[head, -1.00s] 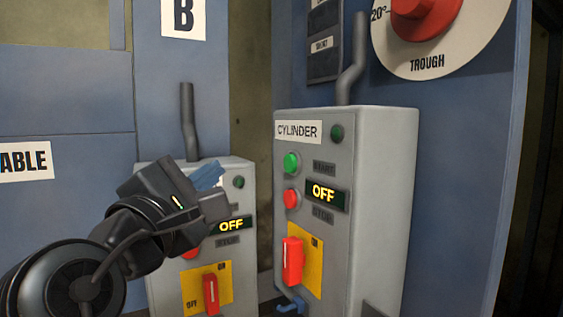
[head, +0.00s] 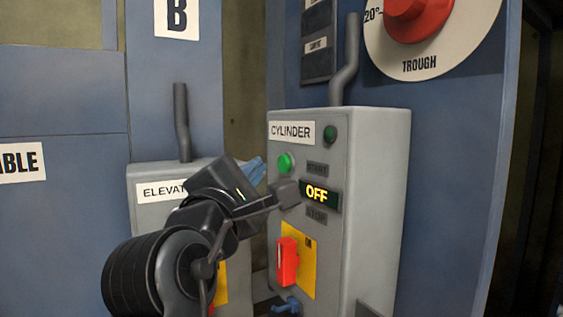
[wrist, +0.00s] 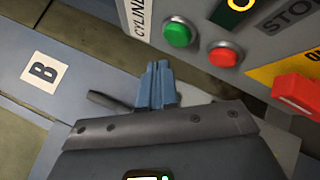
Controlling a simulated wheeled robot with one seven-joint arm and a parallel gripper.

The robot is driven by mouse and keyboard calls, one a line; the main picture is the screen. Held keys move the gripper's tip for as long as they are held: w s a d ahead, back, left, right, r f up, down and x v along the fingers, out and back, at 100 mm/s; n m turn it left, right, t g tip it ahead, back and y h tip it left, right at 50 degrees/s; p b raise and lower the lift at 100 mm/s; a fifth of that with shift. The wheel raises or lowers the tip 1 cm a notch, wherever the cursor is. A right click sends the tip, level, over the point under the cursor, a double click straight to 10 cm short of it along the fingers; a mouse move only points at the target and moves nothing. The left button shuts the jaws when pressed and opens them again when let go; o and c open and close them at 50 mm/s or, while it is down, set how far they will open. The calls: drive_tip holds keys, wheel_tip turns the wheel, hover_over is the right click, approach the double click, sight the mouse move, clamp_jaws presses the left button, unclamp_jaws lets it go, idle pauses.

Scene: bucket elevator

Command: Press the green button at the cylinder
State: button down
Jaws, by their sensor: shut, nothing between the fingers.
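The grey CYLINDER box (head: 380,200) stands right of centre in the head view. Its green button (head: 285,163) sits below the label, beside the word START. The button also shows in the wrist view (wrist: 177,33), just beyond my fingertips. My gripper (head: 258,167) is shut and empty, its blue fingers pointing up and slightly right, close to the green button on its left. In the wrist view the blue fingertips (wrist: 159,67) appear a little below the button, with a gap. The red button (wrist: 223,56) is beside the green one; in the head view my gripper hides it. The display (head: 320,195) reads OFF.
A red switch (head: 288,260) on a yellow plate sits lower on the CYLINDER box. An ELEVATOR box (head: 150,215) stands to the left, partly behind my arm. A red TROUGH knob (head: 420,15) is above right. Pipes rise from both boxes.

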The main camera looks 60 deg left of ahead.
drive_tip(key=shift+w, duration=0.6)
drive_tip(key=shift+w+p, duration=0.15)
drive_tip(key=shift+p, duration=0.15)
idle(1.4)
drive_tip(key=shift+w, duration=0.25)
drive_tip(key=shift+w+p, duration=0.45)
drive_tip(key=shift+w, duration=0.1)
idle(1.0)
drive_tip(key=shift+s, duration=0.95)
drive_tip(key=shift+s+d, duration=0.1)
drive_tip(key=shift+s, duration=2.4)
